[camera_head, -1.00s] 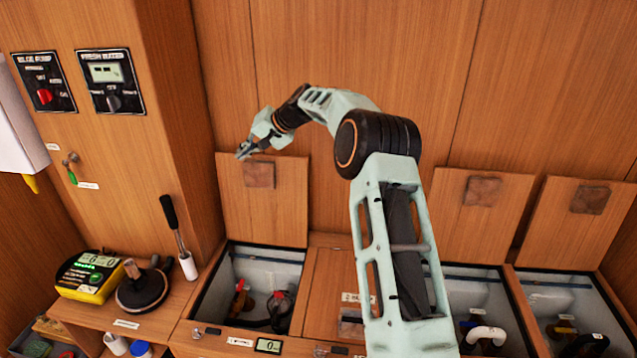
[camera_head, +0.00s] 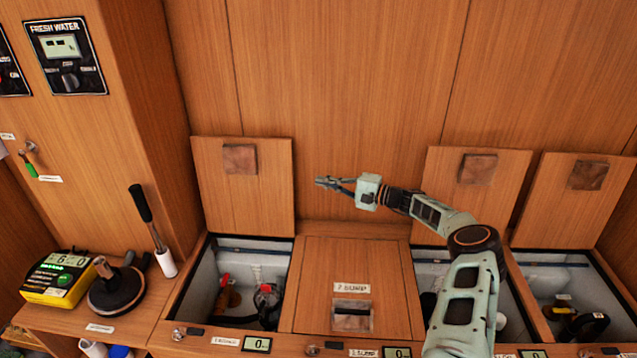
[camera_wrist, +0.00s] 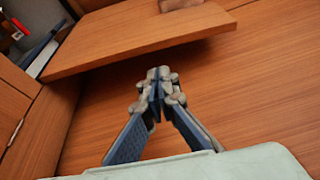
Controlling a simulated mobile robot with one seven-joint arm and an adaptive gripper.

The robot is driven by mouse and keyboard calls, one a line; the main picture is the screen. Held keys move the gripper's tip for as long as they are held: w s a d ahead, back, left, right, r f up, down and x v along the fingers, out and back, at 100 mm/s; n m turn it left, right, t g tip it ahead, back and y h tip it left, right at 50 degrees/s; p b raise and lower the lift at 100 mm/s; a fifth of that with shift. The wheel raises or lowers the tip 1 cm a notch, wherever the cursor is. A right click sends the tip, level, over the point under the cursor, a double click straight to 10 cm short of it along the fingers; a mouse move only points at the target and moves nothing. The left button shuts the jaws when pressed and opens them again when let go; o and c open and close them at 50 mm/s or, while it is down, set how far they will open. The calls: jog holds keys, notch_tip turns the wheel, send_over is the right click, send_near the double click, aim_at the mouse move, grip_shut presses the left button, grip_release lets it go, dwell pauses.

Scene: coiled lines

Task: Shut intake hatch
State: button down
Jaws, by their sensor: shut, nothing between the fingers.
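Three hatch lids stand raised against the wooden back wall in the head view: a left lid (camera_head: 243,190), a middle-right lid (camera_head: 474,192) and a far-right lid (camera_head: 574,200). Each has a brownish square patch, and an open bin lies below each one. The lid marked "2 SUMP" (camera_head: 352,285) lies flat and closed. I cannot read which hatch is the intake. My gripper (camera_head: 322,183) is shut and empty, pointing left, just right of the left lid and apart from it in the head view. In the wrist view, my shut fingertips (camera_wrist: 158,82) are near a wooden lid (camera_wrist: 140,35).
The left bin (camera_head: 212,275) holds a red-handled valve and dark fittings. A yellow meter (camera_head: 62,278) and a black-handled tool (camera_head: 143,205) stand on the left shelf. Small displays (camera_head: 257,344) line the front edge. The wall above the closed lid is clear.

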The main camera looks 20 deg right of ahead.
jog(key=b+x, duration=0.2)
jog(key=x, duration=0.6)
jog(key=shift+s, duration=0.1)
